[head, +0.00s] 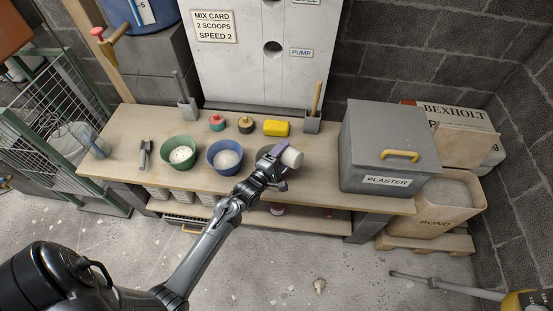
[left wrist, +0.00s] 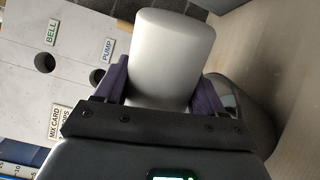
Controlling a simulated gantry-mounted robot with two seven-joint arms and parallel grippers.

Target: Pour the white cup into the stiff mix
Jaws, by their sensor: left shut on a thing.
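My left gripper (head: 276,158) is shut on the white cup (head: 292,157), above the bench's middle. In the left wrist view, the cup (left wrist: 172,55) sits between the purple fingers (left wrist: 160,88). It looks tilted well over to the right; its opening and contents do not show. A dark grey bowl (left wrist: 248,108) is beside and below the gripper, mostly hidden by it in the head view. Left of it stand a blue bowl (head: 225,158) with a pale, smooth fill and a green bowl (head: 181,153) with a white, dark-specked fill. I cannot tell which holds the stiff mix. My right gripper is out of view.
A grey plaster bin (head: 375,145) stands on the bench's (head: 320,185) right end. A grey holder (head: 312,122) with a wooden handle stands at the back.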

